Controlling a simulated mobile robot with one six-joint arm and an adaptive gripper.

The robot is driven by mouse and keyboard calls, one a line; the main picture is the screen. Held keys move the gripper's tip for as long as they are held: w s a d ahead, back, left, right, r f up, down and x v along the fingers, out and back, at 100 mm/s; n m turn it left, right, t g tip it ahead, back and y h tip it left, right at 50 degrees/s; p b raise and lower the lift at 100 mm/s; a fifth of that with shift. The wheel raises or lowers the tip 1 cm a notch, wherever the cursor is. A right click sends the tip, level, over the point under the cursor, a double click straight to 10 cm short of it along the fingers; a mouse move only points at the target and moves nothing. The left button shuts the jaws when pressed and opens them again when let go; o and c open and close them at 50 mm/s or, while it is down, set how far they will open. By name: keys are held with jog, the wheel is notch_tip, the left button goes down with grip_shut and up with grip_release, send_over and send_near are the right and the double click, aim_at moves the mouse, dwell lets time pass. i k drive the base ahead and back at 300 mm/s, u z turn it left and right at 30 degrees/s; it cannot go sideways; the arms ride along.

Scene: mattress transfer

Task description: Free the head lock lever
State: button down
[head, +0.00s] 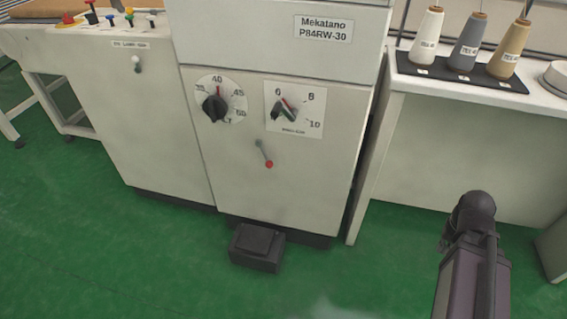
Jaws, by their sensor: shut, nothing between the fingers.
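A short grey lever with a red knob (264,155) sits on the front panel of the pale machine cabinet (300,205), below two dials. It slants down to the right, with the red end lowest. No readable label names it as the head lock lever. My gripper is not visible. Only a dark part of my arm shows at the lower right, well apart from the lever.
A black-knob dial (214,107) and a second dial (287,109) sit above the lever. A small toggle (137,65) is on the left panel. A black pedal box (257,247) stands on the open green floor (130,260). Thread cones stand on the right table (540,98).

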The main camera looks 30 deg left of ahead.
aim_at(268, 164)
jog(key=z, duration=1.05)
jog(key=k, duration=0.7)
jog(key=u, duration=2.75)
jog(key=i, duration=0.1)
jog(key=z, duration=0.65)
